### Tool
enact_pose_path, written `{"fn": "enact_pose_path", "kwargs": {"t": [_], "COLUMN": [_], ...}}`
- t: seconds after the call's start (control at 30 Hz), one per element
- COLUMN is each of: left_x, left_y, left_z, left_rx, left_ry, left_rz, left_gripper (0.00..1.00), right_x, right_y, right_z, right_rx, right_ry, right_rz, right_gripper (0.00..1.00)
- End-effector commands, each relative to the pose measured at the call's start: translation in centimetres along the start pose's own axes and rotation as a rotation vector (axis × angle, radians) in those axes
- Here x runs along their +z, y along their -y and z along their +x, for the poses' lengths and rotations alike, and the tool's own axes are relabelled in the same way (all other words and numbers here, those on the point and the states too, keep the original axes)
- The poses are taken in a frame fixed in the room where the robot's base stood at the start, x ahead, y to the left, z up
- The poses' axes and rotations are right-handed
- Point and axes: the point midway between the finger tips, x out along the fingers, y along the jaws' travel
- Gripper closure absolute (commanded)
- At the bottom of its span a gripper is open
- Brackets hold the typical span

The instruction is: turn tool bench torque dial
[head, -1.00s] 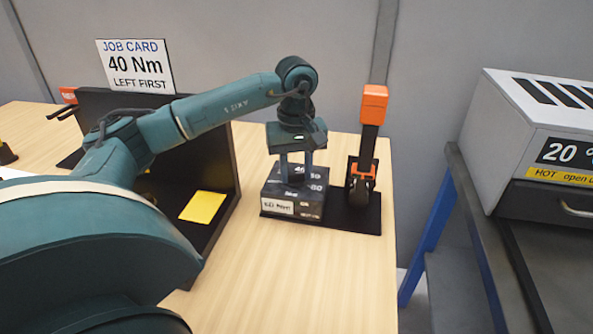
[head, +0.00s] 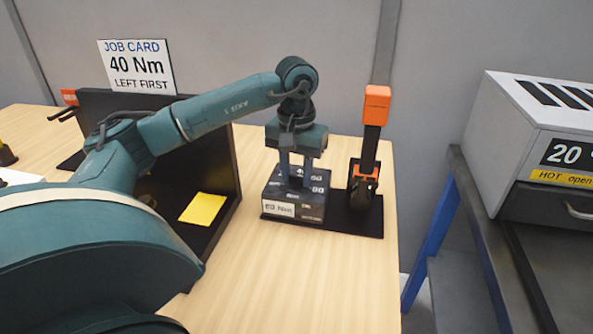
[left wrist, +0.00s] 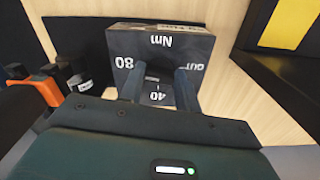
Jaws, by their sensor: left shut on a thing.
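The tool bench torque dial box (head: 293,206) is a dark block on a black base plate at the right of the wooden table. Its front label ends in "0 Nm"; the first digit is blurred. My left gripper (head: 296,180) points down onto the box top, its two fingers around the dial knob. The dial is mostly hidden. My right gripper is not in view.
An orange and black tool (head: 371,140) stands upright in a holder beside the box. A job card (head: 137,66) reads "40 Nm, LEFT FIRST". A black tray with a yellow card (head: 203,208) is at the left. A grey oven (head: 540,130) stands right, beyond a gap. The front table is clear.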

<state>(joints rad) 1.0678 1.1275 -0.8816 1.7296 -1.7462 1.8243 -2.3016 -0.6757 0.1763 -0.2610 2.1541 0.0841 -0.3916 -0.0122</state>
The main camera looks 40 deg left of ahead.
Motion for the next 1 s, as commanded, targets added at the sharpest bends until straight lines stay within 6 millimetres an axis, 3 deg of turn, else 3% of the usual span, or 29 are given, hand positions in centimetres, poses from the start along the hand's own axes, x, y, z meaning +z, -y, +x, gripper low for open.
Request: {"fn": "enact_pose_path", "kwargs": {"t": [0.4,0.43,0.6,0.7,1.0], "left_x": [-0.03,-0.03,-0.02,-0.02,-0.04], "left_y": [0.0,0.0,0.01,0.01,-0.01], "left_z": [-0.11,-0.11,-0.07,-0.05,-0.63], "left_rx": [0.001,0.001,0.001,0.0,0.001], "left_ry": [-0.002,-0.002,-0.001,-0.001,-0.002], "left_rz": [0.005,0.004,0.004,0.004,0.004], "left_gripper": [0.9,0.65,0.51,0.45,0.45], "right_x": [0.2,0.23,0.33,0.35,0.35], "right_y": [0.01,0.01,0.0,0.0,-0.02], "right_z": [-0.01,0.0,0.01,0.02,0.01], "right_rx": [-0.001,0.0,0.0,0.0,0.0], "right_ry": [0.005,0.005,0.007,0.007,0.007], "right_rz": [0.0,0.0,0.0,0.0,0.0], "right_gripper": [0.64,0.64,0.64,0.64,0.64]}}
